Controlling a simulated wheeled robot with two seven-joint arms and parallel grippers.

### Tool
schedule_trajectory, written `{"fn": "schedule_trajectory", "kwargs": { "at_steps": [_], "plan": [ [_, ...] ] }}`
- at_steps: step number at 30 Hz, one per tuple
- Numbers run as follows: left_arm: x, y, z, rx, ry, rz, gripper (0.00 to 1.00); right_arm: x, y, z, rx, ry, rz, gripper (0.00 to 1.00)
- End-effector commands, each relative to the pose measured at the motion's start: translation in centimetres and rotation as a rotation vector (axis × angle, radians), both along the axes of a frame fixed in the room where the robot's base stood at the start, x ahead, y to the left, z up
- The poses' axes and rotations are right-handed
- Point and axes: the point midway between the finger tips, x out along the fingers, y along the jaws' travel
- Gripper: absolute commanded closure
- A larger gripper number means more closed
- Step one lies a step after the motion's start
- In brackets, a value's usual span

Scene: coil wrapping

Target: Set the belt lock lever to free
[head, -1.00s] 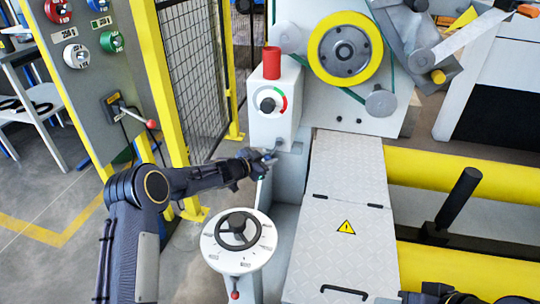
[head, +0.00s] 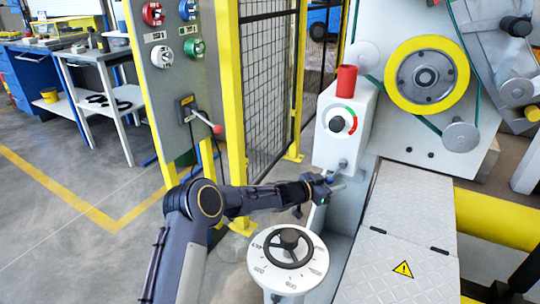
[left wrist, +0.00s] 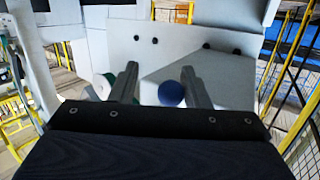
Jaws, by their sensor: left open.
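My left gripper (head: 334,184) is open, its fingers beside the lower part of a light grey control box (head: 331,148). In the left wrist view, a round blue knob (left wrist: 171,93) shows between the two fingers, close to the right one; the fingers are not closed on it. A small dark knob (head: 343,163) shows low on the box just above the gripper in the head view. A lever with a red ball (head: 216,129) stands out from the grey panel at the left. I cannot read which lever is the belt lock. My right gripper is out of view.
A round white dial with a dark handwheel (head: 288,248) stands below my left forearm. A red cylinder (head: 346,79) tops the control box. A yellow-rimmed wheel (head: 427,76) is at the right. Yellow posts and mesh fence (head: 268,80) stand behind the arm.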

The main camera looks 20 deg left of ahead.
Motion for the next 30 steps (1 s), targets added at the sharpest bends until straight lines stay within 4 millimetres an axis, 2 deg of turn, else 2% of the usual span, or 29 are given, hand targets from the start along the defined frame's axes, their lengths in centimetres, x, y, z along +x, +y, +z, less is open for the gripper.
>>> {"fn": "schedule_trajectory", "kwargs": {
  "at_steps": [1,7,9,20,22,30],
  "plan": [
    [-0.1,-0.3,-1.2,-0.05,0.009,0.0,0.57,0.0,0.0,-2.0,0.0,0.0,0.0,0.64],
    [-0.3,-1.6,-1.1,-0.234,0.045,-0.001,0.57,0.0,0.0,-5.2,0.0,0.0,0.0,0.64],
    [-1.1,-0.6,0.1,-0.237,0.047,0.001,0.57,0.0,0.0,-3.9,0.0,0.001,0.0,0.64],
    [-6.0,4.1,0.1,-0.232,0.047,0.001,0.57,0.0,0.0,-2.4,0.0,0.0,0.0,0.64],
    [-6.0,4.6,2.0,-0.21,0.05,0.024,0.57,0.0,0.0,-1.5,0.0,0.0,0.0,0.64],
    [-6.6,7.1,6.7,-0.125,0.089,0.126,0.57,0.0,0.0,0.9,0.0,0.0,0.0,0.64]
  ]
}}
